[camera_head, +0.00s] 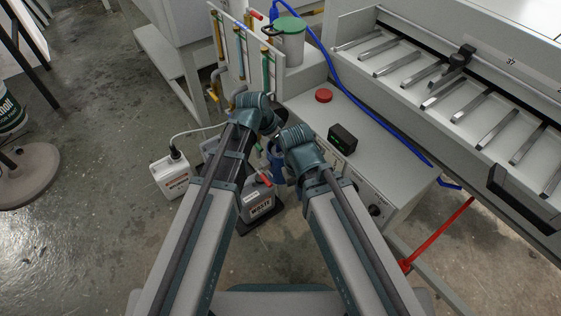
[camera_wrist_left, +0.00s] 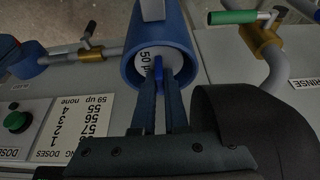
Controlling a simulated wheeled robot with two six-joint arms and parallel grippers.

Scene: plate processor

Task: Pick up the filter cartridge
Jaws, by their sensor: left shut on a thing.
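In the left wrist view, the filter cartridge (camera_wrist_left: 147,62) is a white round piece marked "50" with a blue tab (camera_wrist_left: 158,69) at its middle. It sits inside an open blue cylindrical housing (camera_wrist_left: 186,52). My left gripper (camera_wrist_left: 160,86) points into the housing mouth, its two dark fingers shut on the blue tab. The cartridge's depth in the housing is hidden. In the head view both my arms reach toward the panel's left end. The left gripper is hidden there behind the arm, and I do not see the right gripper.
Pipes with a green-handled valve (camera_wrist_left: 238,17) run beside the housing. A panel with a green button (camera_wrist_left: 15,121) lies at left. In the head view, a white canister (camera_head: 170,176) and a grey canister (camera_head: 258,200) stand on the floor below. A red button (camera_head: 323,96) sits on the machine top.

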